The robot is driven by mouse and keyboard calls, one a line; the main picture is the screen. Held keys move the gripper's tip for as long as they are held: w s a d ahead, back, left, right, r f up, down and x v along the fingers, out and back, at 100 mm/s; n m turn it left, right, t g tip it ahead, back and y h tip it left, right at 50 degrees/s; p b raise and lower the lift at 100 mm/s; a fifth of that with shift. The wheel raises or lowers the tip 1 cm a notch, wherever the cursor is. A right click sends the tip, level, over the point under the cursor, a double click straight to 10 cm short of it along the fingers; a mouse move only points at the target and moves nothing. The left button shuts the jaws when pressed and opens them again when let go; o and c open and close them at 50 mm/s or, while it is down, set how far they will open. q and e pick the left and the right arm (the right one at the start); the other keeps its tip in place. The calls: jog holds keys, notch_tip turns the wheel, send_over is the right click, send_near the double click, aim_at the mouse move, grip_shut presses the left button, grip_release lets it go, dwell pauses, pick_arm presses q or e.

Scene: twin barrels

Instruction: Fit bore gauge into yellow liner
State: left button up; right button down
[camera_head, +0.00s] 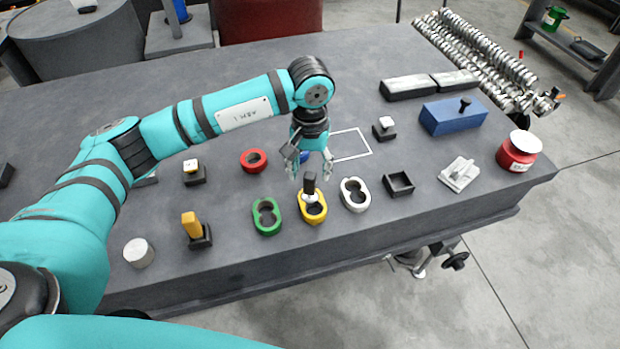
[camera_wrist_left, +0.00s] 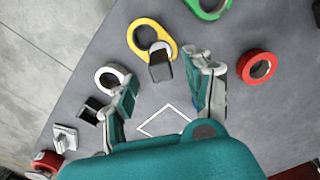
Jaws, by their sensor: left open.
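The yellow liner (camera_head: 322,214) lies on the grey table between a green and a white liner. It also shows in the left wrist view (camera_wrist_left: 136,27). The bore gauge, with a black handle (camera_head: 309,182) and a silver lower part, stands upright at the far bore of the yellow liner; how deep it sits I cannot tell. The wrist view shows its black handle (camera_wrist_left: 161,68) too. My left gripper (camera_head: 311,168) is open just above and behind the gauge, its fingers (camera_wrist_left: 168,84) apart on either side and not closed on it. My right gripper is not in view.
The green liner (camera_head: 259,217) and white liner (camera_head: 347,185) stand close on either side. A red ring (camera_head: 254,160), a black square frame (camera_head: 399,184), a blue block (camera_head: 453,116) and a red pot (camera_head: 516,155) are also on the table. A white outlined square (camera_head: 352,145) is bare.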

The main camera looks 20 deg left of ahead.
pick_arm(q)
notch_tip(320, 180, up, 7)
jog(key=shift+f, duration=0.1)
jog(key=shift+s+f, duration=0.1)
dwell(0.6)
